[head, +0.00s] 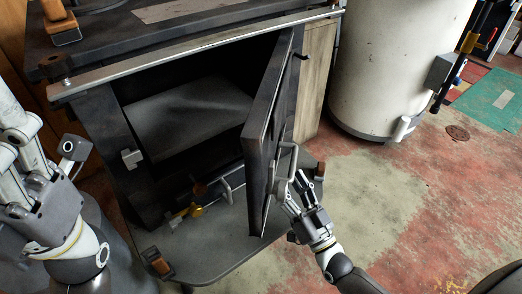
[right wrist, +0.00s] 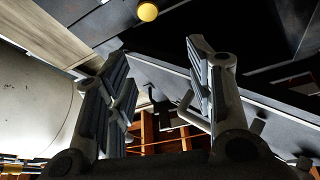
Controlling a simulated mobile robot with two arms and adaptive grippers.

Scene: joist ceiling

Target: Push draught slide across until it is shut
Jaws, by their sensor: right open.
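A dark stove with its hinged door (head: 262,140) standing open shows in the head view; the door has a grey bar handle (head: 290,158). My right gripper (head: 298,186) is open and empty, close to the door handle. In the right wrist view its fingers (right wrist: 160,90) are spread, with a grey bar near the right finger. My left gripper (head: 22,140) is at the left edge, away from the stove front.
A grey plate (head: 225,235) spreads under the stove front, with a small wood-tipped part (head: 157,262) at its edge. A white cylindrical tank (head: 385,70) stands behind right. The worn red and grey floor (head: 410,210) at right is free.

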